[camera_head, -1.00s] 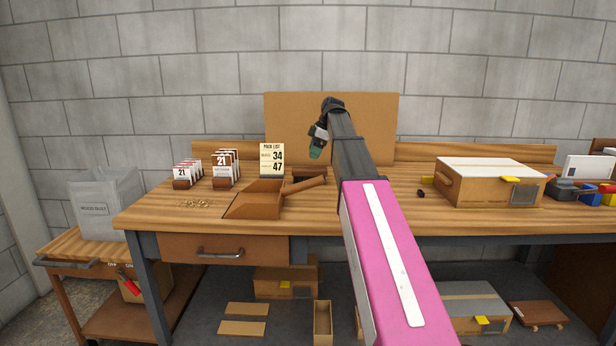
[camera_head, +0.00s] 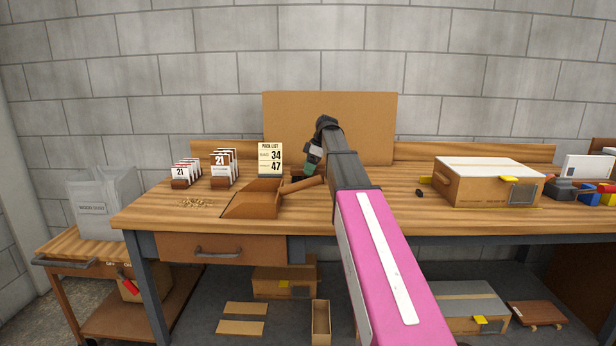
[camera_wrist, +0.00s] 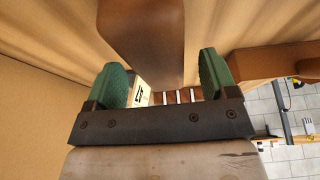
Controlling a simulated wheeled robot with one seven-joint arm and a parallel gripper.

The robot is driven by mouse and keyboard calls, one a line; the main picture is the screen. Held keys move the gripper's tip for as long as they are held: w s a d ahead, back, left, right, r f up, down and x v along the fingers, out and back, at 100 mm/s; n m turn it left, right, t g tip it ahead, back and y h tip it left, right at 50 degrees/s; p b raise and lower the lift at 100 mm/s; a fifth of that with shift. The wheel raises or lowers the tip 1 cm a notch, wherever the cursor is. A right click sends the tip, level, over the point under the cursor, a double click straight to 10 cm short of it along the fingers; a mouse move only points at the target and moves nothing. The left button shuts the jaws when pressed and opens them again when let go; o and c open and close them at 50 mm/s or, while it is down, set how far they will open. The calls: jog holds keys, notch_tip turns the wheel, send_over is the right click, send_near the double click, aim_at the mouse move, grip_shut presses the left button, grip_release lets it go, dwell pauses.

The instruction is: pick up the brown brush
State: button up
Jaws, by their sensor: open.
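In the wrist view a smooth brown block, which looks like the brush (camera_wrist: 145,35), shows between and beyond my gripper's two green fingers. My gripper (camera_wrist: 163,80) is open, with a gap on each side of the block; I cannot tell whether the block is fully between the fingertips. In the head view my gripper (camera_head: 311,166) is low over the bench, just behind the dustpan's handle. It and my arm hide most or all of the brush there.
A brown dustpan (camera_head: 252,199) lies in front with its handle (camera_head: 303,185) close to my gripper. Wood chips (camera_head: 193,203) lie near the front edge. A box (camera_head: 487,185) stands right.

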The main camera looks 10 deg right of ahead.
jog(key=shift+x, duration=1.35)
jog(key=shift+f, duration=0.25)
jog(key=c, duration=1.1)
jog(key=shift+r, duration=0.1)
notch_tip(320, 180, up, 4)
jog(key=shift+w+r, duration=0.1)
jog(key=shift+r, duration=0.15)
jog(key=shift+s+a+r, duration=0.15)
jog(key=shift+a+r, duration=1)
jog(key=shift+a, duration=0.8)
jog(key=shift+s+a+r, duration=0.2)
jog(key=shift+a+r, duration=0.95)
jog(key=shift+a, duration=0.85)
jog(key=shift+s+a+r, duration=0.15)
jog(key=shift+a+r, duration=1)
jog(key=shift+a, duration=0.8)
